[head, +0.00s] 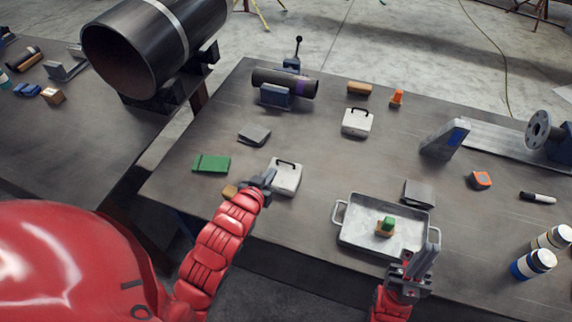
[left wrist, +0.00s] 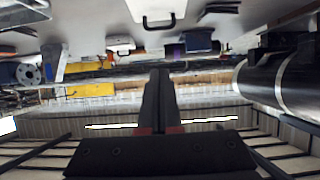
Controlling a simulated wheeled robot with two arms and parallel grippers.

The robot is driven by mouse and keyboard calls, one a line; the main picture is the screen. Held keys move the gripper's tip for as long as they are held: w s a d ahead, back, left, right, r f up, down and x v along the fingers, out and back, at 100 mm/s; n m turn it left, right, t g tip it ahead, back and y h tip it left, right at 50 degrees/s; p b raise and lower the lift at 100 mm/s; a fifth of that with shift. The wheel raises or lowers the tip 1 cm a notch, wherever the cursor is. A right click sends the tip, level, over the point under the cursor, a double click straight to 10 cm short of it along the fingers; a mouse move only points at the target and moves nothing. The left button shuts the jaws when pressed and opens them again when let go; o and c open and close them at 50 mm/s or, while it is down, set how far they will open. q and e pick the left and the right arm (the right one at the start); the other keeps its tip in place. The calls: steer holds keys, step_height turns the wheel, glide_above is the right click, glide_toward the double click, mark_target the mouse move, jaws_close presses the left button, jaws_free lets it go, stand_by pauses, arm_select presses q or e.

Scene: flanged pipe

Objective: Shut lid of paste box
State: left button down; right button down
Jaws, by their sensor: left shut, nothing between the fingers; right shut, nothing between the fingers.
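A white box (head: 286,178) with a dark handle stands near the table's front edge in the head view. A second similar white box (head: 357,123) stands further back. I cannot tell for sure which is the paste box, nor how its lid stands. My left gripper (head: 267,178) is shut and empty at the left side of the nearer box; whether it touches cannot be told. In the left wrist view its closed fingers (left wrist: 158,85) point towards a white box (left wrist: 150,10) at the top edge. My right gripper (head: 428,256) is shut and empty at the tray's front right corner.
A metal tray (head: 357,238) holds a small green-topped block (head: 386,226). A green block (head: 211,163) and grey blocks (head: 254,134) lie around. A clamped pipe (head: 300,84) stands at the back. The middle table is mostly clear.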

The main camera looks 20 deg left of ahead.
arm_select(q)
steer(key=f+b+x, duration=0.1)
steer(key=b+x, duration=0.5)
steer(key=b, duration=0.1)
steer(key=p, duration=0.5)
glide_above(283, 174)
steer(key=f, duration=0.2)
steer(key=shift+s+f, duration=0.35)
steer(key=shift+w+f, duration=0.2)
steer(key=shift+f, duration=0.6)
